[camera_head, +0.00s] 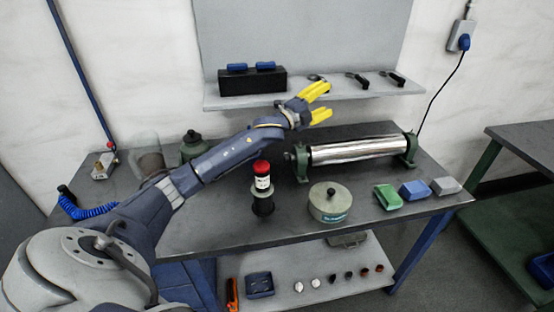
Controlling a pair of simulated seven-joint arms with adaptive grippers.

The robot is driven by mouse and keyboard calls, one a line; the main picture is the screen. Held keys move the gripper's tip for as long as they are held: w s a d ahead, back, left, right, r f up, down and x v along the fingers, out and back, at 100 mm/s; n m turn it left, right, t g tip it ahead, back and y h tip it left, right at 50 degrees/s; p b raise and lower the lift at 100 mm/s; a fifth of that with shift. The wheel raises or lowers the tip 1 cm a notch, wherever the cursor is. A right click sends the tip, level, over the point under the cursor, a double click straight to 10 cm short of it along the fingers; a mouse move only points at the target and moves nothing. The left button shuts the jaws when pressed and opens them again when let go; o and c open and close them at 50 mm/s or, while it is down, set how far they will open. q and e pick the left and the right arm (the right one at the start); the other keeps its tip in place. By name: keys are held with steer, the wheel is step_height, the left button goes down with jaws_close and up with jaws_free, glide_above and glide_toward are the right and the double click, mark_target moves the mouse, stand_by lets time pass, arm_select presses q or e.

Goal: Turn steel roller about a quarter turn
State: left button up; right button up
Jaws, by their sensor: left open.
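The steel roller (355,150) is a shiny cylinder lying across the right rear of the table, held at both ends by green stands. My left gripper (326,101) has yellow fingers spread apart. In the picture it shows just above the left part of the roller, in front of the shelf edge. Nothing is between its fingers, and it appears apart from the roller. My right gripper is not in view.
A red-capped bottle (262,183), a round lidded tin (330,203) and green, blue and grey blocks (415,189) stand along the table's front (220,235). A wall shelf (310,97) with a black box (252,80) is behind.

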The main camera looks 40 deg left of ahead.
arm_select(q)
steer(key=s+a+f+m+h, duration=0.2)
steer(key=s+a+f+m, duration=0.3)
steer(key=s+a+f, duration=0.4)
steer(key=m+g+h, duration=0.3)
steer(key=m+g, duration=0.1)
steer(key=m, duration=0.5)
glide_toward(284, 159)
steer(key=x, duration=1)
steer(key=shift+w+f, duration=0.3)
steer(key=shift+w, duration=0.2)
steer(key=shift+c, duration=0.3)
steer(key=c, duration=1.2)
